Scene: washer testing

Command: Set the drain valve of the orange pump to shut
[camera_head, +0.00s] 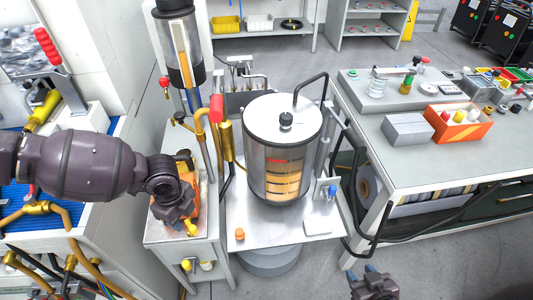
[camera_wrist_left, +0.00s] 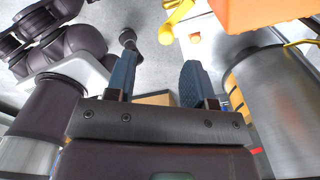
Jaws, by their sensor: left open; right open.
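The orange pump (camera_head: 188,188) stands on the small grey cart left of the steel tank, partly hidden behind my left wrist. Its orange body also fills the upper right of the left wrist view (camera_wrist_left: 262,12). A yellow lever, seemingly the drain valve (camera_wrist_left: 177,20), shows beyond my fingers beside a pale plate; its setting is unclear. A yellow part also shows at the pump's front in the head view (camera_head: 192,228). My left gripper (camera_wrist_left: 157,80) is open and empty, its blue fingers apart and short of the lever. My right gripper (camera_head: 370,277) is open at the bottom, away from the pump.
The steel tank (camera_head: 283,150) stands close right of the pump. Brass pipes and a red handle (camera_head: 217,107) rise behind it. A yellow fitting (camera_head: 187,265) sits low on the cart. The grey bench (camera_head: 440,165) is at right; floor shows in front.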

